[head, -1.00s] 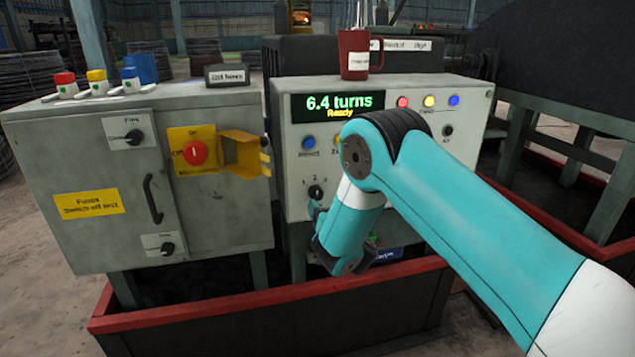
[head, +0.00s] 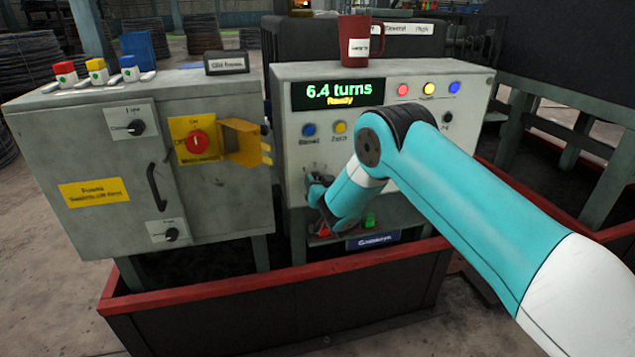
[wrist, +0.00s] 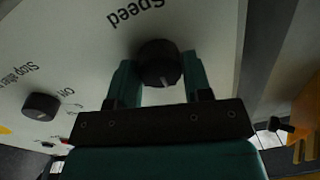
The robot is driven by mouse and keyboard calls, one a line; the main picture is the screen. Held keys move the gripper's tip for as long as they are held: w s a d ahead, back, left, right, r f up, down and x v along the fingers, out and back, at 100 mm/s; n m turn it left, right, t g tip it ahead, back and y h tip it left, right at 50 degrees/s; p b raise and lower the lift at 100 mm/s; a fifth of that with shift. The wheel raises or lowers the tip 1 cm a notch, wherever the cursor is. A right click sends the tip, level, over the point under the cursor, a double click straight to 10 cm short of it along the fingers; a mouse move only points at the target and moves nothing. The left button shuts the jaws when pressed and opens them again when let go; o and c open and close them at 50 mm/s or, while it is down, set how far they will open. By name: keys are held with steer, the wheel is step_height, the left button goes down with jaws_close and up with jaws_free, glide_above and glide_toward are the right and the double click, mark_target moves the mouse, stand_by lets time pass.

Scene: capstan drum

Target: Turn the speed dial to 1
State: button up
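The speed dial (wrist: 160,66) is a round black knob on the pale panel, beneath the word "Speed" in the wrist view. My gripper (wrist: 162,78) has one teal finger on each side of the dial, close to its edges. I cannot tell whether the fingers press on it or stand just clear. In the head view my gripper (head: 314,190) is at the front of the right-hand machine's panel (head: 292,215) and covers most of the dial. The dial's pointer mark faces the gripper side in the wrist view; the number it points to is not readable.
A second black knob (wrist: 41,106) sits beside the dial in the wrist view. A display (head: 338,95) reads "6.4 turns, Ready". A yellow bracket (head: 240,145) juts from the left cabinet (head: 95,225). A red mug (head: 358,40) stands on top. A red-rimmed tray (head: 200,293) lies below.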

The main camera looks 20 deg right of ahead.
steer(key=c, duration=0.3)
steer(key=shift+a, duration=0.2)
steer(key=shift+c, duration=0.6)
steer(key=shift+d, duration=0.15)
steer(key=n+b, duration=0.2)
steer(key=n, duration=0.6)
steer(key=shift+r+n, duration=0.1)
steer(key=shift+n, duration=0.3)
steer(key=o, duration=0.9)
steer(key=shift+o, duration=0.2)
